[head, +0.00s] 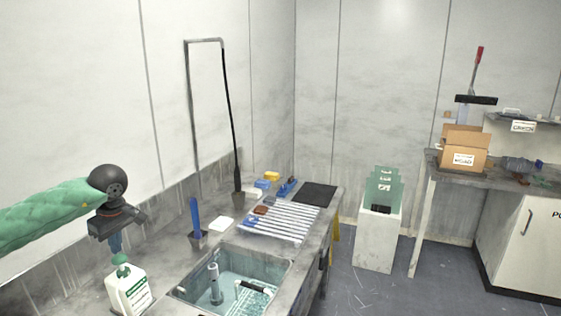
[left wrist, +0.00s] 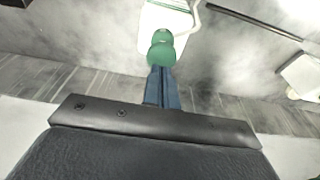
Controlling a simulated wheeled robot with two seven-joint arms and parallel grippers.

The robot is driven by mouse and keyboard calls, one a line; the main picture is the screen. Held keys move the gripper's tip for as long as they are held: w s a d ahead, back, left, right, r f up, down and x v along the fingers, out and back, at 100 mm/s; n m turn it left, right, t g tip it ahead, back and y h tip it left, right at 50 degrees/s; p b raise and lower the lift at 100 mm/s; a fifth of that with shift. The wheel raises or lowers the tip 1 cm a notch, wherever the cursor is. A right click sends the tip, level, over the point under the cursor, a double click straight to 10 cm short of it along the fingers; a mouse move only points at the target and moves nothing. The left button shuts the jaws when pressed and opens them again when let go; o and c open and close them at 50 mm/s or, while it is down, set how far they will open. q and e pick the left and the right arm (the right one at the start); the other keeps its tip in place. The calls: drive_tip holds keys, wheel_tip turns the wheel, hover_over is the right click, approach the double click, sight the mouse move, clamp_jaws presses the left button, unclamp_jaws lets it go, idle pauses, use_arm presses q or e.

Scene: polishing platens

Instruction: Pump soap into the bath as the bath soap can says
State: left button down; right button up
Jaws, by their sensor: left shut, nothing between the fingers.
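The soap bottle (head: 128,289) is white with a green pump head (head: 121,260) and a label with green print. It stands on the counter at the lower left, left of the bath. My left gripper (head: 116,244) is shut and empty, pointing down just above the pump head. In the left wrist view the blue fingertips (left wrist: 162,90) are together, close to the green pump head (left wrist: 161,48); I cannot tell whether they touch it. The bath (head: 232,283) is a sunken basin of clear liquid with a grey upright piece inside. My right gripper is not in view.
Behind the bath lie a ribbed rack (head: 280,222), a black mat (head: 315,194) and blue and yellow blocks. A blue-handled tool (head: 195,217) stands in a holder near the bath. A tall bent frame (head: 188,100) rises by the wall. A cardboard box (head: 465,150) sits on the right table.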

sight(119, 256)
use_arm(q)
drive_tip(key=shift+f+b, duration=1.25)
drive_tip(key=shift+f, duration=0.25)
drive_tip(key=shift+r, duration=0.1)
drive_tip(key=shift+r+p, duration=0.55)
drive_tip(key=shift+r, duration=0.85)
drive_tip(key=shift+r, duration=0.1)
